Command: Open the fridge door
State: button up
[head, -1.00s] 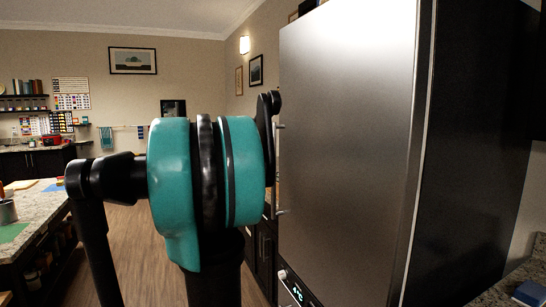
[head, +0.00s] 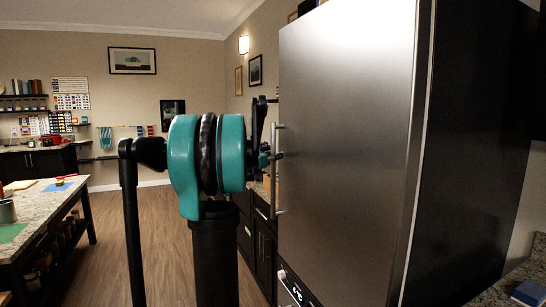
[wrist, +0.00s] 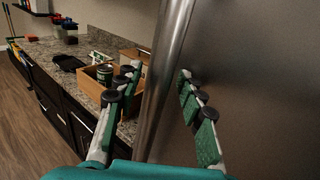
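The fridge (head: 350,130) is a tall steel-fronted unit with dark sides at the right of the head view, and its door looks closed. Its vertical bar handle (head: 276,190) is on the door's left edge. In the wrist view the handle (wrist: 164,75) runs as a thick metal bar between the two green-padded fingers of my gripper (wrist: 158,92). The fingers are spread, one on each side of the bar, with visible gaps, so my gripper is open around the handle. In the head view my gripper (head: 270,157) is small and partly hidden by my arm.
A granite counter (wrist: 45,48) with dark cabinets lies left of the fridge, holding a wooden box (wrist: 97,82) with a can in it. An island table (head: 40,200) stands at the left. The wooden floor (head: 150,230) between is clear.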

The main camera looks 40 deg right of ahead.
grip_shut()
jog(key=shift+a, duration=0.15)
dwell(0.4)
